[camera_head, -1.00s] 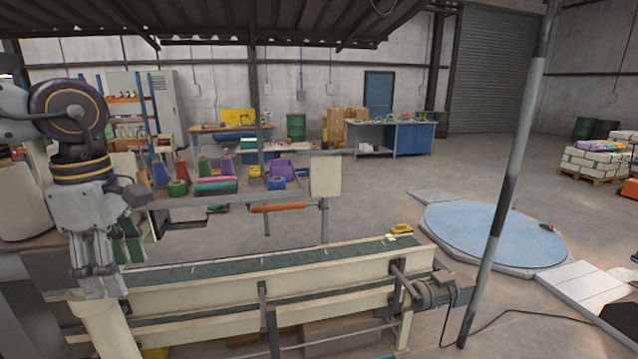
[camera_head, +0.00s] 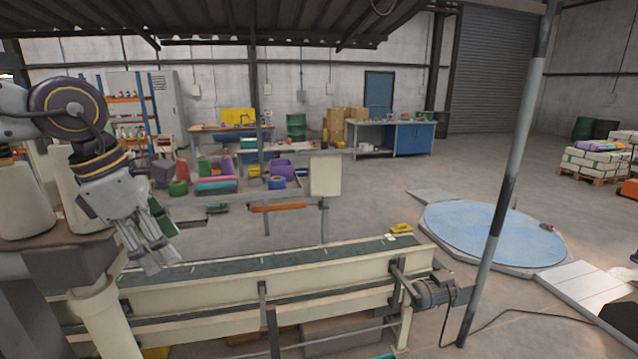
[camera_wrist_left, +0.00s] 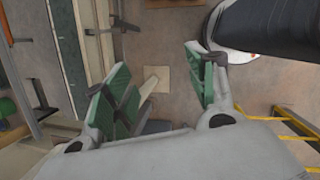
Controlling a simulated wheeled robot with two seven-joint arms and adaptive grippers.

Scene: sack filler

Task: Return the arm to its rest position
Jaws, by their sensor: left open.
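My left arm comes in from the left in the head view. Its gripper (camera_head: 158,250) hangs tilted down and to the right, above the left end of the green conveyor belt (camera_head: 250,256). In the left wrist view the gripper (camera_wrist_left: 168,85) has its green-padded fingers spread wide apart, with nothing between them. Floor and part of a pale post show beyond the fingers. My right gripper is in neither view.
Cream cones (camera_head: 22,205) stand on a brown machine top (camera_head: 75,255) beside my left arm. A slanted grey pole (camera_head: 500,190) crosses the right. A blue round platform (camera_head: 490,232) lies on open floor. A motor (camera_head: 437,292) sits at the conveyor's right end.

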